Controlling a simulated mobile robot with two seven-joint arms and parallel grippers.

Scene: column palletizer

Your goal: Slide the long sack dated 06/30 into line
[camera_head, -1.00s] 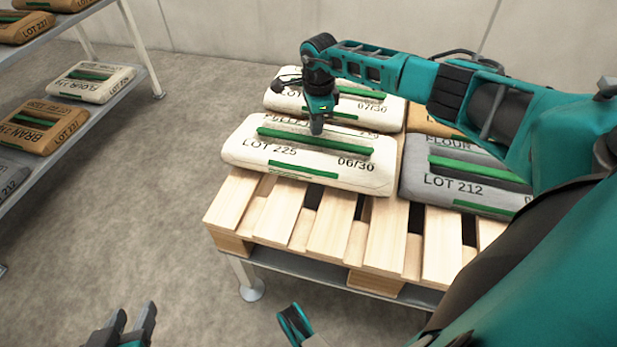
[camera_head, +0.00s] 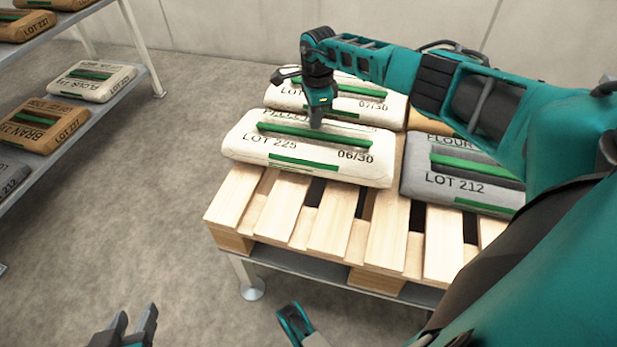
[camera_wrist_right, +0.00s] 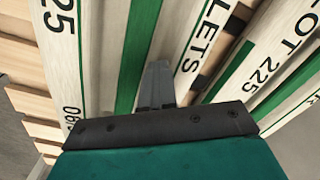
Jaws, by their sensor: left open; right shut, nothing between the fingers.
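The white long sack dated 06/30 (camera_head: 305,152), marked LOT 225, lies on the wooden pallet (camera_head: 330,225) at its front left. It has a green strip along its top and a green label on its near side. My right gripper (camera_head: 316,122) is shut and empty, pointing down at the sack's top beside the green strip. In the right wrist view the shut fingers (camera_wrist_right: 158,85) are over the sack (camera_wrist_right: 95,60); I cannot tell whether they touch it. My left gripper (camera_head: 135,325) is open and empty at the bottom left, away from the pallet.
A white sack dated 07/30 (camera_head: 375,100) lies behind. A grey flour sack LOT 212 (camera_head: 460,180) lies to the right, with a brown sack (camera_head: 425,118) behind it. The pallet's front slats are bare. A shelf (camera_head: 95,112) with several sacks stands at left.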

